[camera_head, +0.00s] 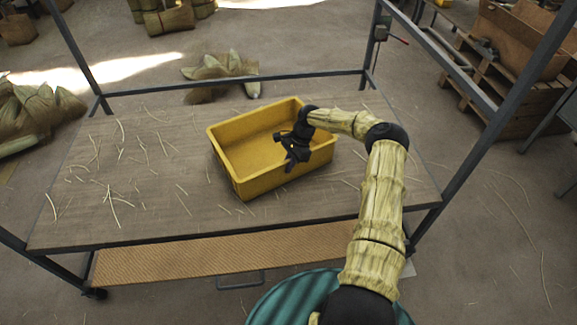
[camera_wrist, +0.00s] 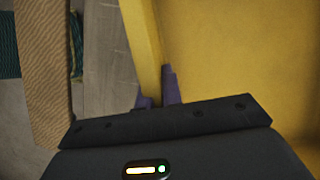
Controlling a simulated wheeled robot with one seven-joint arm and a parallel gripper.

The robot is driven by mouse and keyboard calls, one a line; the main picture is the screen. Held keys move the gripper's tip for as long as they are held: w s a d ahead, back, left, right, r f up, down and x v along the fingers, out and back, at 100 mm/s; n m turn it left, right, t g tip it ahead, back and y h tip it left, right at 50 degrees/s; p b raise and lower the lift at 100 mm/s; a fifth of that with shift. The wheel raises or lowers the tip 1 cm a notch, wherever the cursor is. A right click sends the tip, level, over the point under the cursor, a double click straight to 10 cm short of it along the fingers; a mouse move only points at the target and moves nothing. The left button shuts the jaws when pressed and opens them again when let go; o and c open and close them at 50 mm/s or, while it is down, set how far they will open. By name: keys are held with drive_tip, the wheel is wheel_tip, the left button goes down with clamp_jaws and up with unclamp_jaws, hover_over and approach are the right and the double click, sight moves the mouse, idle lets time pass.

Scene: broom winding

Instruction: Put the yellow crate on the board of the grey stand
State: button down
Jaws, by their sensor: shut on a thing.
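The yellow crate (camera_head: 284,180) is open-topped and looks empty. It is over the middle of the straw-littered board (camera_head: 160,200) of the grey stand (camera_head: 235,84). My gripper (camera_head: 290,163) is shut on the crate's near wall at the rim. In the wrist view, the dark fingers of my gripper (camera_wrist: 160,88) sit at the crate wall (camera_wrist: 143,40), with the yellow inside filling the right. The crate looks about level. Its underside is hidden, so I cannot tell whether it touches the board.
Grey posts rise at the board's corners. A tan ribbed lower shelf (camera_head: 220,254) shows under the front edge. The board's left part is clear except for loose straw. Husk bundles (camera_head: 222,72) lie behind, and wooden pallets (camera_head: 500,85) stand at the back right.

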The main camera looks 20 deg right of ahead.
drive_tip(key=shift+f, duration=0.25)
drive_tip(key=c, duration=1.6)
unclamp_jaws()
drive_tip(key=shift+f, duration=0.1)
drive_tip(key=shift+o, duration=0.2)
drive_tip(key=v, duration=1.2)
drive_tip(key=shift+a, duration=0.1)
